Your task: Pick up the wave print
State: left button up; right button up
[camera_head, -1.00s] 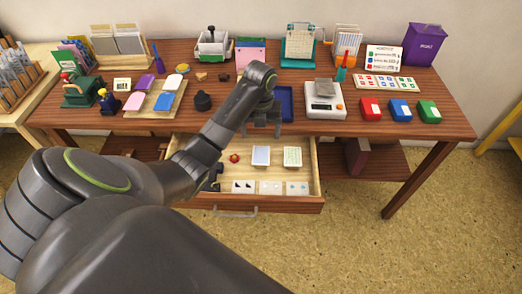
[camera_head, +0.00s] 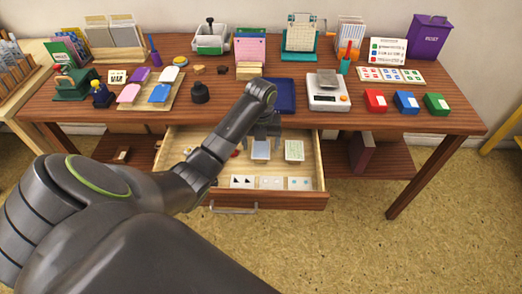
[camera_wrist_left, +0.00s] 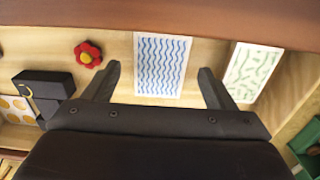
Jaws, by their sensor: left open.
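The wave print (camera_wrist_left: 162,65), a white card with blue wavy lines, lies in the open drawer. In the head view the wave print (camera_head: 261,152) is small and partly covered by my gripper. My left gripper (camera_head: 262,140) is open and empty just above its far end. In the left wrist view the two fingers of the left gripper (camera_wrist_left: 159,72) stand on either side of the print, apart from it. A card with green marks (camera_wrist_left: 252,72) lies to its right. My right gripper is not in view.
The open wooden drawer (camera_head: 310,200) has walls around the prints, and the table edge (camera_head: 360,127) overhangs its back. A red flower-shaped piece (camera_wrist_left: 88,54) and a black object (camera_wrist_left: 42,90) lie left of the print. Small cards (camera_head: 271,183) line the drawer's front.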

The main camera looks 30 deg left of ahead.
pick_arm(q)
jog(key=shift+f+p, duration=0.25)
jog(key=shift+p, duration=0.05)
dwell(0.6)
jog(key=c, duration=1.1)
